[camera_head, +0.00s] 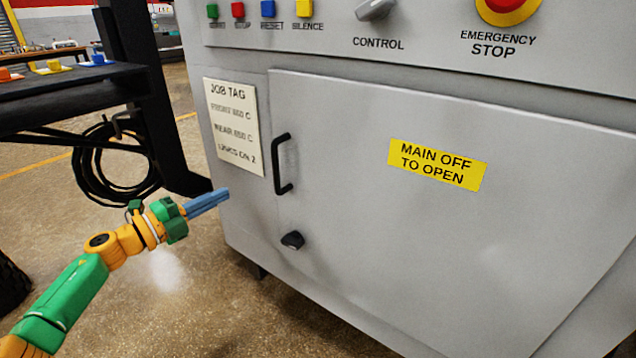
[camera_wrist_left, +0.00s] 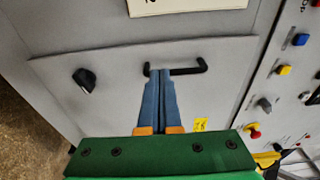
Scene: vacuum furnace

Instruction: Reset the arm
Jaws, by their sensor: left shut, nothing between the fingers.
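My left arm, green and orange, comes in from the lower left in the head view. Its left gripper (camera_head: 226,192) has blue fingers that are shut and empty, pointing right toward the grey cabinet near its lower left edge. In the left wrist view the shut fingertips (camera_wrist_left: 158,72) overlap the black door handle (camera_wrist_left: 190,70); I cannot tell from this view how far apart they are. In the head view the handle (camera_head: 282,164) stands to the upper right of the fingertips, with a visible gap. My right gripper is not in view.
The grey cabinet door (camera_head: 440,240) carries a yellow "MAIN OFF TO OPEN" label (camera_head: 437,164) and a black knob (camera_head: 292,240). Above are a control knob (camera_head: 375,9), an emergency stop (camera_head: 507,8) and several coloured buttons. A dark shelf (camera_head: 70,98) stands at left with a coiled cable (camera_head: 92,172).

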